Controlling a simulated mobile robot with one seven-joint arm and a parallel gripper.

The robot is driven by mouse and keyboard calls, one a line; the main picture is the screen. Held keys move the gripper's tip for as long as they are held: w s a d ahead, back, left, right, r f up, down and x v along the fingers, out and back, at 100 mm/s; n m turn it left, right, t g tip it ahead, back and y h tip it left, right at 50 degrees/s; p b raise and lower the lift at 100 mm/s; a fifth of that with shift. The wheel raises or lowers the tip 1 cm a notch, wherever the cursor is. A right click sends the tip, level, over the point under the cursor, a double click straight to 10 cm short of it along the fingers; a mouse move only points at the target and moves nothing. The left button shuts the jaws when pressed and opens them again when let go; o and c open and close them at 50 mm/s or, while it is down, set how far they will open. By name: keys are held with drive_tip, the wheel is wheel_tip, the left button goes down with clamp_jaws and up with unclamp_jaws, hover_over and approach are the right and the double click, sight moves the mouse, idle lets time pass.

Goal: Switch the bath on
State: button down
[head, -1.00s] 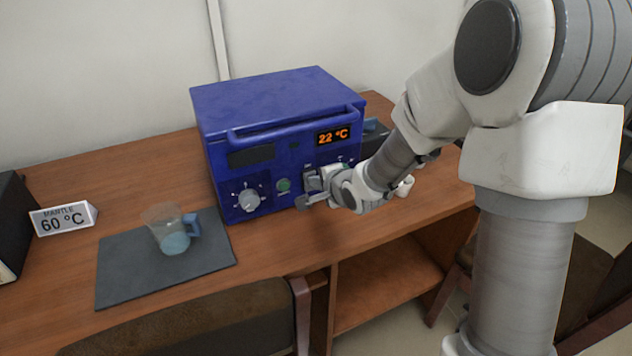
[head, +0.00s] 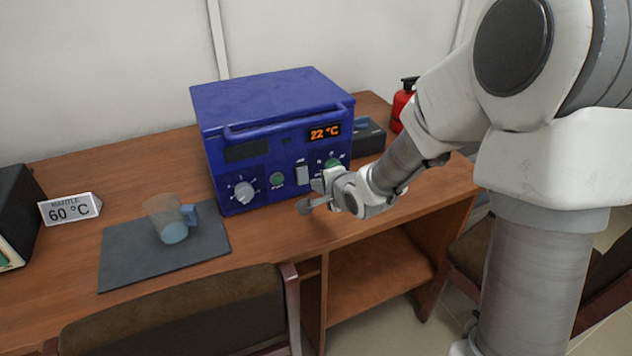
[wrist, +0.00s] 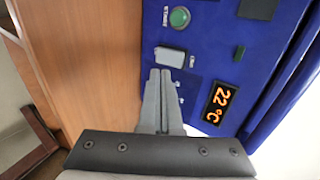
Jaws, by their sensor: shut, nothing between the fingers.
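A blue box-shaped unit (head: 270,104), which I take as the bath, stands on the wooden desk. Its lit orange display (head: 324,132) reads 22 °C and also shows in the wrist view (wrist: 221,103). Its front has a grey dial (head: 245,191), a green round button (head: 278,179) and a pale grey rocker switch (head: 302,173). My gripper (head: 317,185) is shut and empty in front of the panel, just right of the switch. In the wrist view the closed fingertips (wrist: 158,76) point at the panel beside the switch (wrist: 170,57); contact cannot be told.
A beaker with a blue handle (head: 172,222) and pale blue contents stands on a dark mat (head: 125,272). A sign (head: 70,208) reads "MANTLE 60 °C". A red extinguisher (head: 402,105) is behind my arm. Chairs stand at the desk's front.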

drive_tip(key=p+v, duration=0.2)
drive_tip(key=v, duration=0.5)
drive_tip(key=shift+r+p, duration=0.35)
